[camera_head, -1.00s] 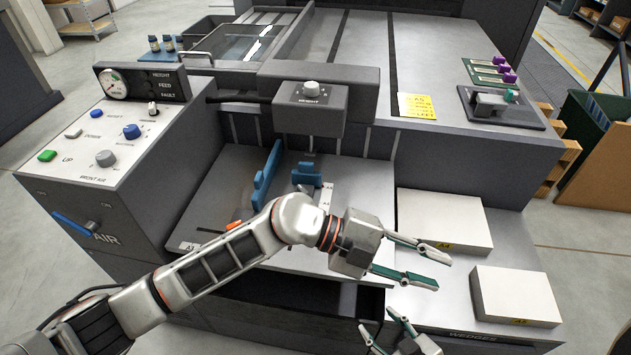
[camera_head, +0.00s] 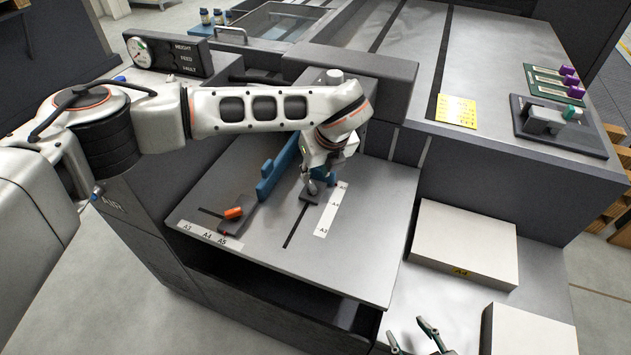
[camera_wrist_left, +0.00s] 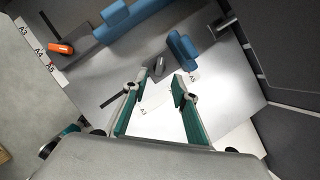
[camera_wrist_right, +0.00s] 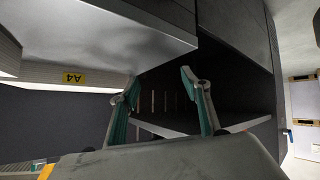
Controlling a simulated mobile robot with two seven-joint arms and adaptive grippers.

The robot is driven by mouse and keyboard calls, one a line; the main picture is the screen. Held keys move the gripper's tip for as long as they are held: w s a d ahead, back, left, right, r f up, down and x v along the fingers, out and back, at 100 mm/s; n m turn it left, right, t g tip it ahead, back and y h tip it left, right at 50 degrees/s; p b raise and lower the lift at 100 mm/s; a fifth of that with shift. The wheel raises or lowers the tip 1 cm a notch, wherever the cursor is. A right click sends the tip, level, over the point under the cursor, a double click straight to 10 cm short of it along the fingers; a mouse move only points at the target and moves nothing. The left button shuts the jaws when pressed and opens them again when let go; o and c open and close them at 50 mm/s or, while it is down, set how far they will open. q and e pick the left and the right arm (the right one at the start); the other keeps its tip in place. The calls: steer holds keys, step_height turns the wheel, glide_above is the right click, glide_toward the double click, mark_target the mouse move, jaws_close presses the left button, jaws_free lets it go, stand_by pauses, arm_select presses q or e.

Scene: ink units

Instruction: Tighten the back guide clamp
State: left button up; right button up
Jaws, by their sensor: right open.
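The small blue guide (camera_wrist_left: 183,50) stands on the grey feed plate beside the A4/A3 scale. It has a dark grey clamp piece (camera_wrist_left: 157,68) next to it, which I take for the back guide clamp. My left gripper (camera_wrist_left: 156,86) is open above the plate, its fingertips either side of and slightly short of that grey piece in the left wrist view. In the head view my left gripper (camera_head: 318,184) hides most of this guide. The longer blue guide (camera_head: 278,168) has a base with an orange lever (camera_head: 234,213). My right gripper (camera_wrist_right: 160,80) is open and empty.
White boxes, one labelled A4 (camera_head: 462,245), stand right of the feed plate (camera_head: 350,255). A gauge panel (camera_head: 165,53) is at the upper left. An open dark space lies under the plate's front edge. The plate's front half is clear.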

mark_target(312, 185)
arm_select(q)
steer(key=x, duration=0.3)
steer(key=b+x, duration=0.1)
steer(key=x, duration=0.2)
steer(key=shift+s+f+b, duration=0.1)
steer(key=shift+f+b, duration=0.2)
steer(key=shift+f, duration=0.05)
arm_select(e)
steer(key=shift+w+a+f, duration=0.2)
steer(key=shift+a, duration=0.15)
arm_select(q)
steer(key=shift+f, duration=0.25)
arm_select(e)
steer(key=shift+w+r, duration=0.25)
arm_select(q)
steer(key=shift+w, duration=0.3)
arm_select(e)
steer(key=shift+w+r, duration=0.25)
arm_select(q)
jaws_close()
arm_select(e)
steer(key=shift+s+f, duration=0.15)
steer(key=shift+s, duration=0.1)
steer(key=shift+s+f, duration=0.1)
